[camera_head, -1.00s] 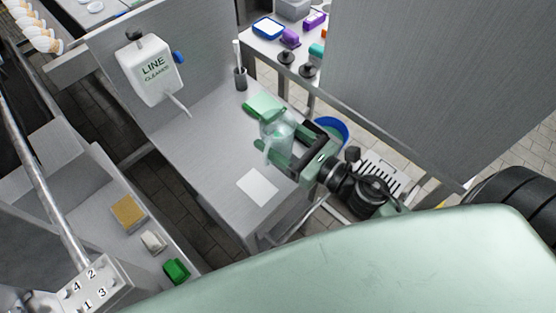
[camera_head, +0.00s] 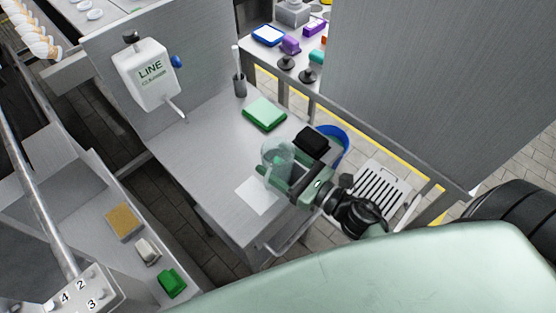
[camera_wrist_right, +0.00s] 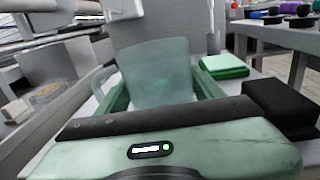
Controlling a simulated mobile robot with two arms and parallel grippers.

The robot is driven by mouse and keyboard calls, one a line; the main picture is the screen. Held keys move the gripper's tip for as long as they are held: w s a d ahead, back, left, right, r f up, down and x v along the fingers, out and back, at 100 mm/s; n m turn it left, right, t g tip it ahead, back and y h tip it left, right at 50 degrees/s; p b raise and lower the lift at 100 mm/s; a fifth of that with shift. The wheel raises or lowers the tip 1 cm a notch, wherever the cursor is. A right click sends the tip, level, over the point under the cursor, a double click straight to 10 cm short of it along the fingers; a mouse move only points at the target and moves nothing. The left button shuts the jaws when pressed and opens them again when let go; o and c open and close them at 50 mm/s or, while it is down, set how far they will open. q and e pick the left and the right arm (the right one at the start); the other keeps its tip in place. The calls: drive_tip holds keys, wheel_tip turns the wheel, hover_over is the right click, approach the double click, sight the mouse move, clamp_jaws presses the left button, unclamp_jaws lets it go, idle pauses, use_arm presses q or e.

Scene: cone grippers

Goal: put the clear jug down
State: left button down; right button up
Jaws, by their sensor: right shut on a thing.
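The clear jug (camera_head: 276,153) is over the grey worktop, just above and right of the white sheet (camera_head: 254,197) in the head view. My right gripper (camera_head: 279,172) is shut on the jug, with its green fingers on either side of it. In the wrist view the jug (camera_wrist_right: 158,68) stands upright between the fingers, its handle to the left. I cannot tell whether its base touches the worktop; the gripper body hides its lower part. My left gripper is not in view.
A line cleaner dispenser (camera_head: 150,75) hangs on the back panel. The worktop's left part is clear.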

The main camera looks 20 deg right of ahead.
drive_tip(key=o, duration=1.7)
drive_tip(key=shift+f, duration=0.1)
drive_tip(key=shift+b+v, duration=1.6)
drive_tip(key=shift+v, duration=4.4)
